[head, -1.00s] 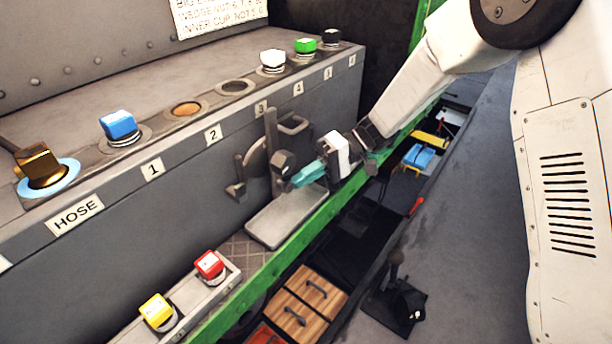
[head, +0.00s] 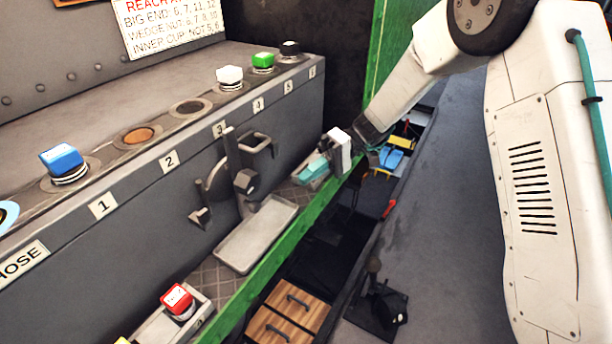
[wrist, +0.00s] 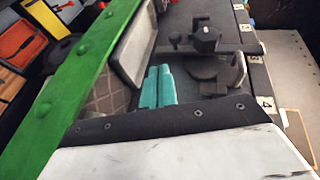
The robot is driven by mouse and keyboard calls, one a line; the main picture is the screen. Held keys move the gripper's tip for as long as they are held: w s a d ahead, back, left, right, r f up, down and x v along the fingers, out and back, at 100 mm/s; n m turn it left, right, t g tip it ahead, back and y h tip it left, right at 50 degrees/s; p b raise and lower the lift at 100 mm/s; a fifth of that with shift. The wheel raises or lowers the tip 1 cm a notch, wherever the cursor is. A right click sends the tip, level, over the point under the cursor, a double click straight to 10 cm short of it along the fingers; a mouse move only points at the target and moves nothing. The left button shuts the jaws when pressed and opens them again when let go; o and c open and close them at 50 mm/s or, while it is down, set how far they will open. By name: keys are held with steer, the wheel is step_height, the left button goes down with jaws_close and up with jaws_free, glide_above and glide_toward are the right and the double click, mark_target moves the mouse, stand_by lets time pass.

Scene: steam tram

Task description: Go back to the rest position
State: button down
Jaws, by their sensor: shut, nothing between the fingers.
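My gripper (head: 309,171) has teal fingers below a white body and hangs near the green beam (head: 262,280), in front of the grey bench. In the wrist view the two teal fingers (wrist: 158,72) lie side by side, closed, with nothing between them. A dark clamp-like fitting with a lever (head: 245,182) stands left of the fingers, with a clear gap in the head view. My arm reaches from the upper right down to the gripper. Whether the fingers touch anything below is hard to tell.
Blue (head: 62,160), white (head: 229,76), green (head: 263,61) and black (head: 290,49) caps stand along the grey bench top. A pale tray (head: 257,235) lies below the fitting. A red cap (head: 178,300) sits lower left. The floor (head: 440,200) at right is open.

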steer(key=shift+a, duration=0.15)
steer(key=shift+f+m, duration=0.3)
steer(key=shift+m, duration=0.2)
steer(key=s+d+r+m+t+h, duration=0.2)
steer(key=s+d+r+t+h, duration=0.1)
steer(key=s+d, duration=0.6)
steer(key=s+d+r+m+t+h, duration=0.3)
steer(key=s+d+r, duration=0.3)
steer(key=s+d, duration=0.3)
steer(key=s+d+r+m+t+h, duration=0.3)
steer(key=s+d+r+t+h, duration=0.1)
steer(key=s+d, duration=0.5)
steer(key=shift+r+t+h, duration=0.4)
steer(key=shift+r+h, duration=0.25)
steer(key=shift+h, duration=0.15)
steer(key=c, duration=2.1)
jaws_free()
steer(key=shift+a, duration=0.1)
steer(key=shift+c, duration=0.2)
